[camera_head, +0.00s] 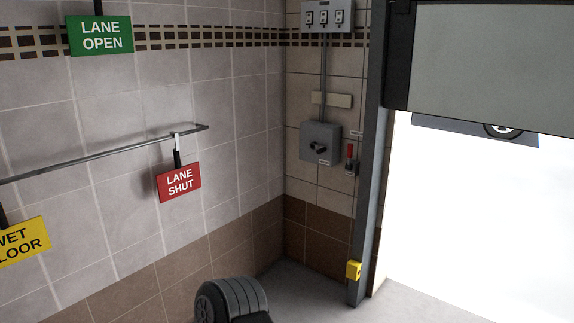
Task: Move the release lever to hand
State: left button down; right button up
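A small lever with a red handle (350,150) stands upright on a dark mount on the short tiled wall, just left of the grey door post. It looks like the release lever; any lettering by it is too small to read. A grey box with a black rotary handle (318,148) is on the wall to its left. Neither of my grippers is in view.
A roller door (490,65) is partly raised at the right, with bright space below. A yellow block (353,270) sits low on the post (368,180). A dark tyre-like object (232,299) is at bottom centre. A rail (100,155) carries a red sign (179,183).

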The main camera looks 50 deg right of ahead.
aim_at(350, 149)
jog(key=z, duration=1.6)
jog(key=i+z, duration=0.1)
jog(key=z, duration=0.25)
jog(key=i+l, duration=0.15)
jog(key=i, duration=0.2)
jog(key=i+l, duration=0.15)
jog(key=i, duration=0.25)
jog(key=i+l, duration=0.15)
jog(key=i, duration=0.2)
jog(key=i+j, duration=0.2)
jog(key=i, duration=0.25)
jog(key=i+j+u, duration=0.1)
jog(key=i+j, duration=0.15)
jog(key=i, duration=0.25)
jog(key=i+j, duration=0.2)
jog(key=i, duration=0.3)
jog(key=i+j+u, duration=0.1)
jog(key=i, duration=0.35)
jog(key=i+j, duration=0.2)
jog(key=i, duration=0.3)
